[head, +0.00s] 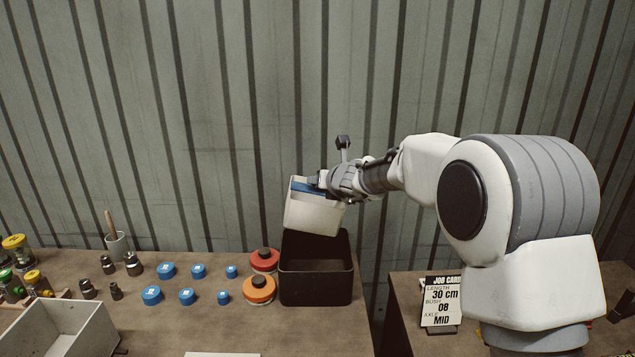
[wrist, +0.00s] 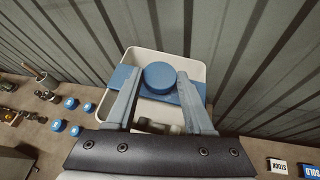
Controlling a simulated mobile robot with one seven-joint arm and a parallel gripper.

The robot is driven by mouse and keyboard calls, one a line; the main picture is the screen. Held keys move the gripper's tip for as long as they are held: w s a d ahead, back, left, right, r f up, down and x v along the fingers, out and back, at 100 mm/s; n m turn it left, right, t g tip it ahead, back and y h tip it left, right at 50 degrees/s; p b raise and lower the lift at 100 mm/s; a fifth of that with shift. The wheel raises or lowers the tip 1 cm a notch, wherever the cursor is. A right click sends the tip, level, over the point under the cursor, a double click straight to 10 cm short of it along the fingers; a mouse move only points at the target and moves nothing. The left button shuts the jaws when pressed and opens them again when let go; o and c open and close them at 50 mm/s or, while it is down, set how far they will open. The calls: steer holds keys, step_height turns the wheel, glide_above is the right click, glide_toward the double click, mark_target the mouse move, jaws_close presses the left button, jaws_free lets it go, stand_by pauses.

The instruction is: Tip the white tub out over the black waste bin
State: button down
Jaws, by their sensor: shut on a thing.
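The white tub (head: 312,214) is held in the air over the black waste bin (head: 316,290), slightly tilted. A blue bar with a round blue knob crosses its top in the wrist view. My gripper (head: 320,182) is shut on the tub at this blue part; the fingers lie on either side of the knob in the wrist view (wrist: 158,85). The tub's white rim (wrist: 198,72) shows around the fingers. The tub's bottom hides part of the bin's back rim. The bin stands upright and open on the bench.
A red round container (head: 264,260) and an orange one (head: 259,290) stand just left of the bin. Several blue caps (head: 187,296) and dark fittings lie further left. A grey open box (head: 65,330) is at the front left. A job card (head: 441,303) stands on the right bench.

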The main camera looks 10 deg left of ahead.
mark_target(339, 206)
steer(key=m, duration=0.1)
steer(key=d+y, duration=0.1)
steer(key=d+m+y, duration=0.1)
steer(key=shift+w+d+f+m, duration=0.1)
steer(key=shift+w+f+m, duration=0.2)
steer(key=shift+w+f, duration=0.1)
steer(key=f+m+y+b, duration=0.1)
steer(key=d+f+m+t+y+b, duration=0.1)
steer(key=m, duration=0.1)
steer(key=d+f+m+y, duration=0.1)
steer(key=shift+w+f+m+y+b, duration=0.2)
steer(key=shift+f+m+y+b, duration=0.1)
steer(key=shift+f+m+b, duration=0.1)
step_height(339, 206, down, 2)
steer(key=m+t+y+b, duration=0.1)
steer(key=m+t+b, duration=0.1)
steer(key=m+b, duration=0.1)
steer(key=shift+m+b, duration=0.4)
steer(key=shift+m, duration=0.1)
steer(key=shift+f+m+t+y+b, duration=0.2)
steer(key=shift+m+t+b, duration=0.15)
steer(key=shift+m, duration=0.3)
steer(key=shift+f+m+t+y+b, duration=0.15)
steer(key=shift+m+t+b, duration=0.1)
steer(key=shift+m+t, duration=0.3)
steer(key=shift+a+r, duration=0.1)
steer(key=shift+r, duration=0.05)
stand_by(0.6)
